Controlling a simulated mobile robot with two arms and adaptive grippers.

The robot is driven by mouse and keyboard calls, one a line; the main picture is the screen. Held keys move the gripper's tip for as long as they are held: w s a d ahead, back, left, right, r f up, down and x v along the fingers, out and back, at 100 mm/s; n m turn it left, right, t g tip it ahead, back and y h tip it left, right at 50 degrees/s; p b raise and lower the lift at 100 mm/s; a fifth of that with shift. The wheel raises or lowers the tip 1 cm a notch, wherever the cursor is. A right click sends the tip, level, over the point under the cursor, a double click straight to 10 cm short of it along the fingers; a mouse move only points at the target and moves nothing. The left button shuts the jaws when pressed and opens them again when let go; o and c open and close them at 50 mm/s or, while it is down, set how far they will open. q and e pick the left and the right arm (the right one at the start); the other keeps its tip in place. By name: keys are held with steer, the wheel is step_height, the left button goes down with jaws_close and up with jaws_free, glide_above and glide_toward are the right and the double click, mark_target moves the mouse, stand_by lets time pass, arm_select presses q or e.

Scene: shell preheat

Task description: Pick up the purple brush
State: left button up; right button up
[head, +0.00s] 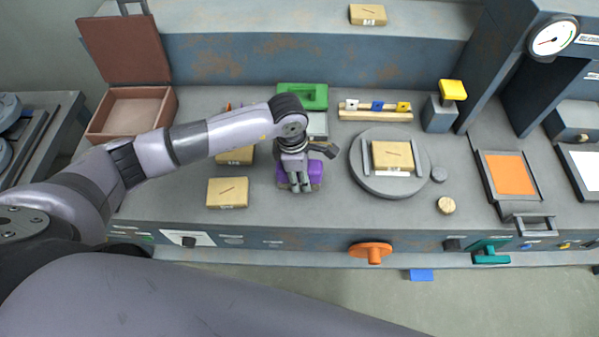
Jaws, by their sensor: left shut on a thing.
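The purple brush (316,170) lies on the grey bench top near its middle, with a paler underside at its lower edge. My left gripper (299,184) reaches over it from above and is shut on it, hiding much of its left and upper part. I cannot tell whether the brush is touching the bench or just above it. My right gripper does not show.
A round grey plate (374,178) with a tan block stands right of the brush. Tan blocks (228,192) lie to the left. A green tray (312,97) sits behind, and an open brown box (125,112) at the back left. An orange knob (371,252) sticks out in front.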

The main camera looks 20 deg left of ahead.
arm_select(q)
steer(key=shift+r, duration=0.15)
step_height(320, 180, up, 20)
steer(key=b, duration=0.3)
steer(key=o, duration=0.7)
steer(key=c, duration=0.4)
steer(key=shift+c, duration=0.2)
